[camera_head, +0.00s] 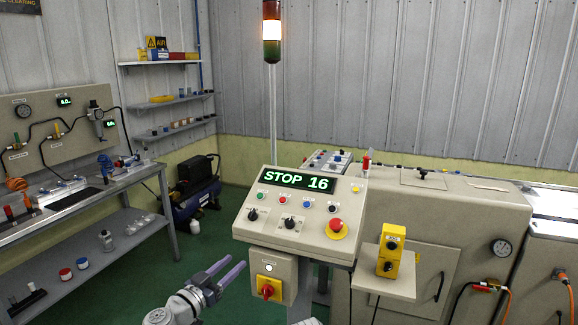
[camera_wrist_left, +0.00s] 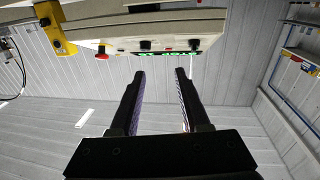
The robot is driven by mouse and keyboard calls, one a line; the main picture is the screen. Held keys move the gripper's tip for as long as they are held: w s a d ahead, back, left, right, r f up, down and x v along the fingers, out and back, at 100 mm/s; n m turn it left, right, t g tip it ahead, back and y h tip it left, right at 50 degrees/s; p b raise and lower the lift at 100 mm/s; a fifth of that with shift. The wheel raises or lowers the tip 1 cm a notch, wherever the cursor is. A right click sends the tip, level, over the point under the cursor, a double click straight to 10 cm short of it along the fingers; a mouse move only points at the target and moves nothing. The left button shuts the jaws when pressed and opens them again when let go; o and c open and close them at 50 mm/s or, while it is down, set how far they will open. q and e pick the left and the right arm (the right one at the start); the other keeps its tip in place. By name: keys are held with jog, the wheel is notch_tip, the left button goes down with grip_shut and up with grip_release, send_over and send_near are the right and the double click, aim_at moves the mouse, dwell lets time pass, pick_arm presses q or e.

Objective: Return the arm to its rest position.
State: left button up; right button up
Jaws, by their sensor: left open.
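My left gripper (camera_head: 228,272) is in the lower middle of the head view, left of the control console's lower box. Its two purple-grey fingers are apart with nothing between them. In the left wrist view the open gripper (camera_wrist_left: 160,75) shows dark fingers pointing toward the console, which appears upside down at the top. The console (camera_head: 300,215) has a green display reading "STOP 16", several buttons and knobs, and a red mushroom button (camera_head: 337,225) on a yellow base. My right gripper is in neither view.
A red and yellow rotary switch (camera_head: 267,290) sits on the box under the console, close right of my gripper. A yellow button box (camera_head: 389,250) stands on a small shelf to the right. A workbench (camera_head: 75,205) is at the left. Green floor lies open between.

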pick_arm(q)
jog(key=s+d+f+m+g+p, duration=0.1)
jog(key=s+d+f+g+p, duration=0.1)
jog(key=s+d+f+g, duration=0.5)
jog(key=s+d+f+m+g+p, duration=0.1)
jog(key=s+d+f+g, duration=0.35)
jog(key=d, duration=0.45)
jog(key=s+a+f+n+g+y+p, duration=0.2)
jog(key=s+a+f+n+g+y, duration=0.2)
jog(key=s+y, duration=0.5)
jog(key=shift+s+a+f+g+y+p, duration=0.15)
jog(key=shift+a+f+g+y+p, duration=0.35)
jog(key=shift+a, duration=0.9)
jog(key=shift+t, duration=0.25)
